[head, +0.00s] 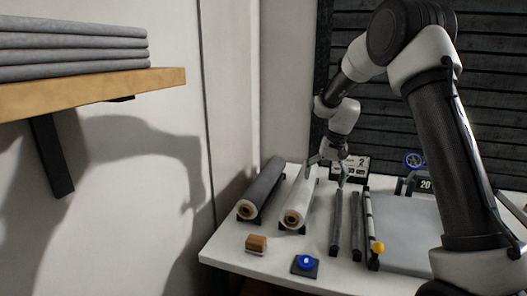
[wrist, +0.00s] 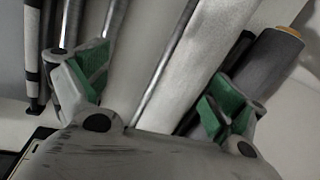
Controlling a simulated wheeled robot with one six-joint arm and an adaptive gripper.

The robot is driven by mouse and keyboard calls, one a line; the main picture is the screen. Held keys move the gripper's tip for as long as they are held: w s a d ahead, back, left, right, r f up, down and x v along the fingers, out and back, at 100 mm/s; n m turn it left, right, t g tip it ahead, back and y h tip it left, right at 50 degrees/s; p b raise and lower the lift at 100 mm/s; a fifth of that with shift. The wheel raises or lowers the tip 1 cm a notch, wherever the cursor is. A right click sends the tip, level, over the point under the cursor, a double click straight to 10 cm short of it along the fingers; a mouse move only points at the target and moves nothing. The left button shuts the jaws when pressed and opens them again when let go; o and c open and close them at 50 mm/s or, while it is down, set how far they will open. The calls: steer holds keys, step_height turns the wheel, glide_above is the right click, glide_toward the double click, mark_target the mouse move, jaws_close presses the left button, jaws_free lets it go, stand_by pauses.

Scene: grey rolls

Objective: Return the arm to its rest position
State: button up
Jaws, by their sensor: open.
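My gripper (head: 327,170) hangs over the back part of the white table (head: 228,246), near the far end of the pale roll (head: 299,203). Its jaws are open, with the green-padded fingers wide apart in the wrist view (wrist: 165,82). The pale roll shows in the wrist view (wrist: 198,62) beyond the gap between the fingers, with thin metal rods beside it. Nothing is seen held. My arm comes in from the right and bends over the table. The dark grey roll (head: 263,187) lies left of the pale one and shows beyond the right finger (wrist: 266,62).
A wooden shelf (head: 95,92) with folded grey sheets (head: 75,42) juts from the left wall. A wooden block (head: 256,244) and a blue button (head: 304,263) sit at the table's front. A grey mat (head: 405,230) lies right.

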steer(key=s+d+r+n+t, duration=0.1)
steer(key=s+d+r, duration=0.2)
steer(key=s, duration=0.9)
steer(key=s+d+r+n+t+h, duration=0.1)
steer(key=s+d+r+t, duration=0.1)
steer(key=s+r, duration=0.5)
steer(key=s+d+r+t+h, duration=0.1)
steer(key=s+d+r, duration=0.4)
steer(key=s, duration=1.3)
steer(key=shift+s+r+n+t, duration=0.2)
steer(key=shift+r+n+t, duration=0.15)
steer(key=shift+r, duration=0.25)
